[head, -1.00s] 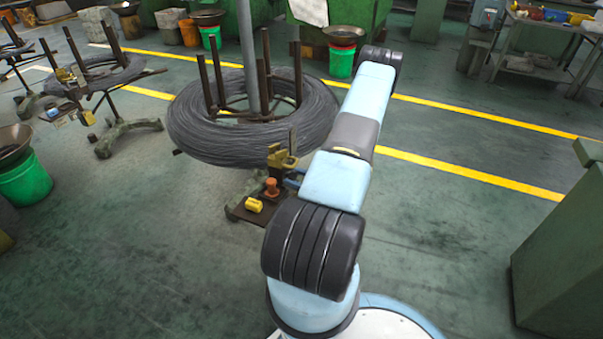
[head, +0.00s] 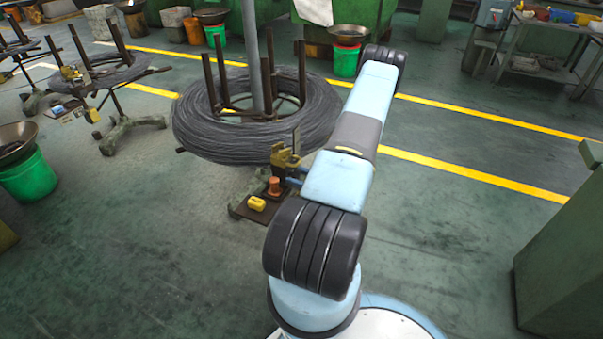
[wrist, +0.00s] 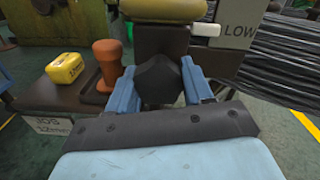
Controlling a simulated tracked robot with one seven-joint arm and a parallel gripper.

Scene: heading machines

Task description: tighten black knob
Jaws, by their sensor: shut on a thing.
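The black knob (wrist: 160,80) is in the middle of the wrist view, a dark faceted piece below a yellow part. My gripper (wrist: 158,88) has its two blue fingers on either side of the knob and is shut on it. The knob's far side and its mounting are hidden. In the head view my gripper (head: 291,180) shows only in part beside the wire-coil stand, mostly behind my arm. The knob cannot be made out there.
An orange knob (wrist: 107,62) and a yellow block (wrist: 67,70) sit just left of my gripper. A wire coil (head: 215,140) on upright posts stands behind. A green cabinet (head: 565,255) stands at the right.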

